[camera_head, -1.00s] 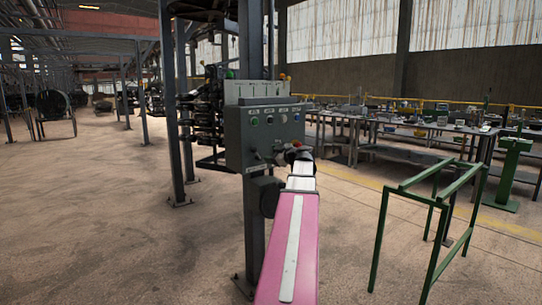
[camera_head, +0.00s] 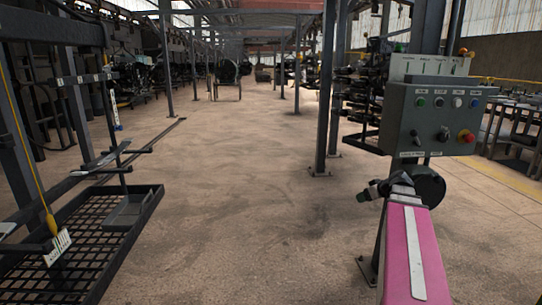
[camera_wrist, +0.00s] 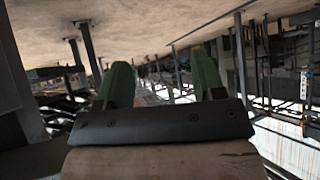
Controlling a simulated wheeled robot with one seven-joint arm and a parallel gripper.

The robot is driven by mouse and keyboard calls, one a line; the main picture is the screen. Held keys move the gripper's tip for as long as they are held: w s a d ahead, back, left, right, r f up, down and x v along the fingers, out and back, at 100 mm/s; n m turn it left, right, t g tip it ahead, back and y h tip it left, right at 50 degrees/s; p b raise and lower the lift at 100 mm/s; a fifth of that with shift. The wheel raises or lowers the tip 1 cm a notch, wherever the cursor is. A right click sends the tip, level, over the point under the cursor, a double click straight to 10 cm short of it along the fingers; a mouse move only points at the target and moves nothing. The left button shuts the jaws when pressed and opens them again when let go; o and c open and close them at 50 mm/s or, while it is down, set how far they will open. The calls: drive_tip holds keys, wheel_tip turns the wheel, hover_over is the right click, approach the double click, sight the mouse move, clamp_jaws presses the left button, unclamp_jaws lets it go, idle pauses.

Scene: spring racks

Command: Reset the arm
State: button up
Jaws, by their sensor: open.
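My arm's pink link (camera_head: 415,255) extends forward at the lower right of the head view. My gripper (camera_head: 368,190) is at its far end, small and dark, in front of the post below the control box. In the wrist view my gripper (camera_wrist: 163,80) shows two green fingers spread apart with nothing between them. The view there is tilted, with the floor along the top. The grey control box (camera_head: 432,118) stands just above my arm's end, with several buttons and a red knob (camera_head: 465,136). Whether my gripper touches the post cannot be told.
A dark rack with a mesh shelf (camera_head: 150,190) stands close at the left, with a yellow cable (camera_head: 22,140) hanging on it. Steel posts (camera_head: 326,90) rise right of the middle. Open concrete floor (camera_head: 230,190) runs between them. Tables (camera_head: 515,125) stand at the far right.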

drive_tip(key=s+a+f+m+g+h, duration=0.2)
drive_tip(key=s+a+f+g, duration=0.2)
drive_tip(key=s+a+f, duration=0.4)
drive_tip(key=s+a+f+m+g+h, duration=0.3)
drive_tip(key=s+a+f, duration=0.5)
drive_tip(key=a+f, duration=0.4)
drive_tip(key=shift+s+a+f+g, duration=0.15)
drive_tip(key=shift+a+f+g, duration=0.1)
drive_tip(key=shift+f+g, duration=0.3)
idle(1.1)
